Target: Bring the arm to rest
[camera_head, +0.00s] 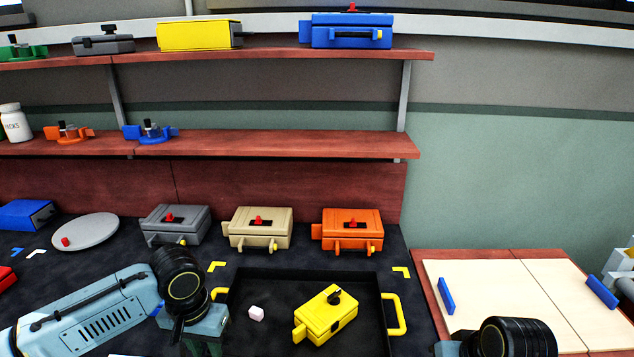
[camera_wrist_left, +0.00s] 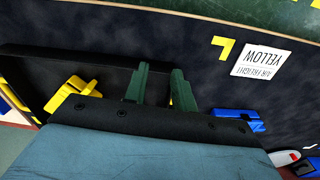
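My left arm comes in from the left in the head view. Its gripper body shows at the bottom, over the left edge of the black tray (camera_head: 300,273). In the left wrist view the two green fingers of my left gripper (camera_wrist_left: 160,88) stand apart, with nothing visible held between them. The tray's rim (camera_wrist_left: 60,52) is beyond them, and a yellow handle shows close behind one finger. My right arm's black wrist shows at the bottom right of the head view; its fingertips are out of frame.
A grey disc (camera_head: 86,231) lies left. A pale board (camera_head: 540,300) is at right. Shelves rise behind.

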